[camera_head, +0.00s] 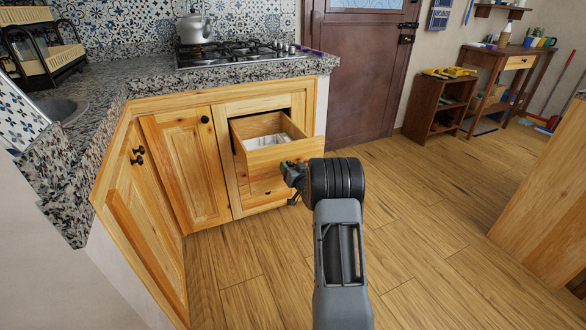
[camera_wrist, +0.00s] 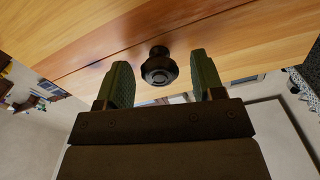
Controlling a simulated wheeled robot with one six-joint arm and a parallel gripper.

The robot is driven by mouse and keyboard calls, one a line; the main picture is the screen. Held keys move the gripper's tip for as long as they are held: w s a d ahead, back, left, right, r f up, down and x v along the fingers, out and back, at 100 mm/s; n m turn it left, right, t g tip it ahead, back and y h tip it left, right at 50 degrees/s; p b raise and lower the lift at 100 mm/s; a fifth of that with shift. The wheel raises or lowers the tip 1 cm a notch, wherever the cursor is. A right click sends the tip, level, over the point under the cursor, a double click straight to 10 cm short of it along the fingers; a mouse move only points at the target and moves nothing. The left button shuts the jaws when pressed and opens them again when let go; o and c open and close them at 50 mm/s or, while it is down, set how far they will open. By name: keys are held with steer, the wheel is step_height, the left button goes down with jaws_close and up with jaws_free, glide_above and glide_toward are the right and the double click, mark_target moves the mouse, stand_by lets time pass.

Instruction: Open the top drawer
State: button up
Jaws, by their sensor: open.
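The top drawer (camera_head: 258,160) is in the light wood cabinet under the stove and is pulled well out, its box open to view with something white inside. My gripper (camera_head: 289,174) is at the right part of its front in the head view, where my wrist hides some of it. In the wrist view my gripper (camera_wrist: 163,83) is open, with one finger on each side of a dark round knob (camera_wrist: 158,68) on a wooden front. Gaps show between the knob and both fingers.
A cabinet door (camera_head: 187,165) with a dark knob is left of the drawer. The granite counter (camera_head: 130,92) bears a gas stove (camera_head: 240,52) and a kettle (camera_head: 194,27). A wooden panel (camera_head: 550,210) stands at the right. The wood floor (camera_head: 420,210) between is clear.

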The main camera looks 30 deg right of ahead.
steer(key=shift+s, duration=0.1)
steer(key=s+a+p, duration=0.1)
steer(key=s+p, duration=0.2)
steer(key=s, duration=1)
steer(key=shift+s+a, duration=0.25)
steer(key=shift+a, duration=0.15)
steer(key=shift+r, duration=0.1)
